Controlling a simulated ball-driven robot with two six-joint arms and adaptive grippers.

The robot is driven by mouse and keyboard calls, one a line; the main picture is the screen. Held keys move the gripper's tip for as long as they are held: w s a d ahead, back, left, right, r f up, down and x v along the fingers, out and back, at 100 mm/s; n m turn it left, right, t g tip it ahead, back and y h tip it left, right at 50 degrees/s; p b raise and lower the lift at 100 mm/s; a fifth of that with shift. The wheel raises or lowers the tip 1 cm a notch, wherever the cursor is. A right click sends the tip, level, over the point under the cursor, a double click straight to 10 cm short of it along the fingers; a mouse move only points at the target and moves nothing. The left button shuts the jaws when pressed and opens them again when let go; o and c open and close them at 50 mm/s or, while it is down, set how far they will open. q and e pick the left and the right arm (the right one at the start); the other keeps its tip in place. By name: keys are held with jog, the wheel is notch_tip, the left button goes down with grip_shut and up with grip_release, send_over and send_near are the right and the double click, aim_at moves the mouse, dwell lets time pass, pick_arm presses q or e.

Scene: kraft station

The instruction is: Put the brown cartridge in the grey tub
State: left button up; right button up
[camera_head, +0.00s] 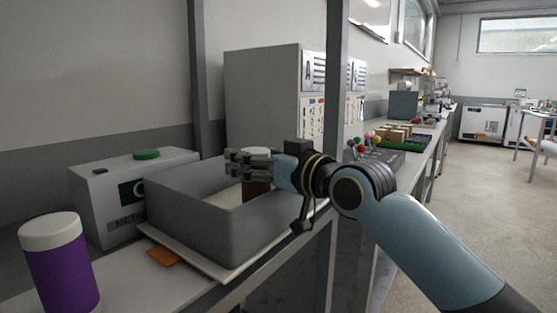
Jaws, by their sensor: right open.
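The brown cartridge (257,189) is a brown cylinder with a pale top, partly hidden behind my right gripper. It appears upright inside the grey tub (205,228), towards the tub's right end. The tub is a wide open box on a pale board on the bench. My right gripper (246,163) is open, with its fingers level with the cartridge's upper part. The fingers overlap the cartridge in the picture, and I cannot tell whether they touch it. My left gripper is not in view.
A purple cartridge (62,270) with a white cap stands at the front left. A grey box (105,200) with a green button is behind the tub. A dark post (335,110) rises beside my right arm.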

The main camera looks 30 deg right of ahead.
jog(key=p+v, duration=0.4)
jog(key=v, duration=0.8)
jog(key=shift+r+p, duration=0.25)
jog(key=shift+p, duration=0.1)
